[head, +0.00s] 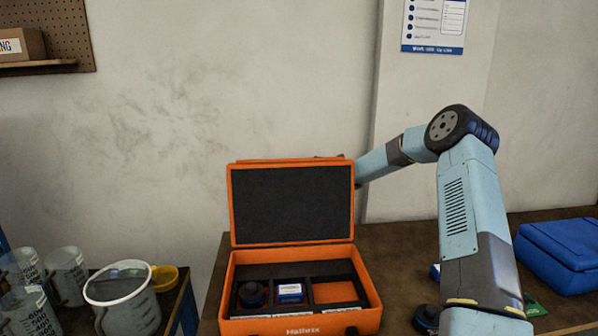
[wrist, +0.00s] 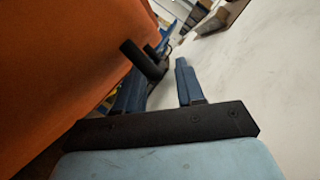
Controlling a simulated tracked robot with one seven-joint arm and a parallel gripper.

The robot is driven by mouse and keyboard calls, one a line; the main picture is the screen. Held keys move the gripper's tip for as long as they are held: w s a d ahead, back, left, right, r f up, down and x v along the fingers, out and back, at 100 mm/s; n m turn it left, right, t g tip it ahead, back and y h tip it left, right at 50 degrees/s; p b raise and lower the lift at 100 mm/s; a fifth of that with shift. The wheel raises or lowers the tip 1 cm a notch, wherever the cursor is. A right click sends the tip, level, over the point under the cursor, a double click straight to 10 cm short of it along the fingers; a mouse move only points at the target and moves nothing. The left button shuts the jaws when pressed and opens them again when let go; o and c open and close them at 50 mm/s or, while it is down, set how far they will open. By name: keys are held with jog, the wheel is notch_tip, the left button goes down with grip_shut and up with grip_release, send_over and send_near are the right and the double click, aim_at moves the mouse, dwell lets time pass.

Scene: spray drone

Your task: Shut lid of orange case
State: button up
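The orange case (head: 233,300) stands open on the bench in the head view. Its lid (head: 291,205) stands roughly upright at the back, dark lining facing me. Inside, a dark round item (head: 251,294) sits in the left compartment and a blue and white box (head: 290,291) in the middle one; the right one looks empty. A black part (wrist: 143,60) shows near the left finger; contact is unclear.
A blue case or bag (head: 560,255) lies on the bench at the right. A dark round object (head: 426,318) is beside the orange case, partly near my arm. A white bucket (head: 122,290) and several clear measuring cups stand at the left. The wall is close behind.

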grip_shut()
dwell(0.4)
